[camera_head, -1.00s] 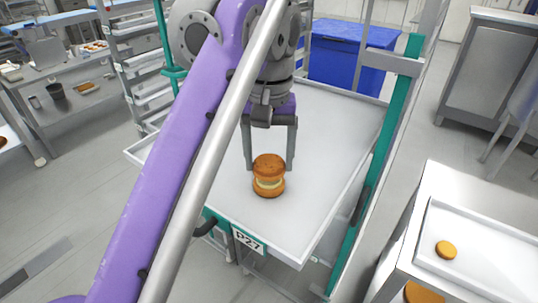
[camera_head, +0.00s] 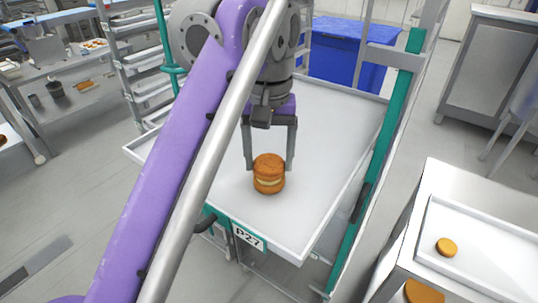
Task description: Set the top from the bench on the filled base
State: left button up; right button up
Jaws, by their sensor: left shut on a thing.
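A round golden-brown top (camera_head: 268,162) sits over a filled base (camera_head: 268,185) on the white tray. The base has a pale filling layer showing at its upper edge. The top appears to rest on the filling, roughly centred. My left gripper (camera_head: 269,164) points down over the tray, shut on the top with one finger at each side. My right gripper is not in view.
The white tray (camera_head: 315,225) sits in a teal-posted rack and is otherwise bare. At right, a bench holds a pale tray (camera_head: 490,262) with one brown round (camera_head: 446,247); another round (camera_head: 424,292) lies lower. A blue bin (camera_head: 345,57) stands behind.

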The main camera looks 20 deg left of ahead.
pick_arm(q)
jog(key=shift+f, duration=0.35)
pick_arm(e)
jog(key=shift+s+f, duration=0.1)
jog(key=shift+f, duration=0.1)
pick_arm(q)
jog(key=o, duration=0.8)
jog(key=shift+r+p, duration=1.4)
jog(key=shift+r, duration=0.9)
jog(key=shift+r+p, duration=0.75)
jog(key=shift+r, duration=0.5)
jog(key=shift+w, duration=0.1)
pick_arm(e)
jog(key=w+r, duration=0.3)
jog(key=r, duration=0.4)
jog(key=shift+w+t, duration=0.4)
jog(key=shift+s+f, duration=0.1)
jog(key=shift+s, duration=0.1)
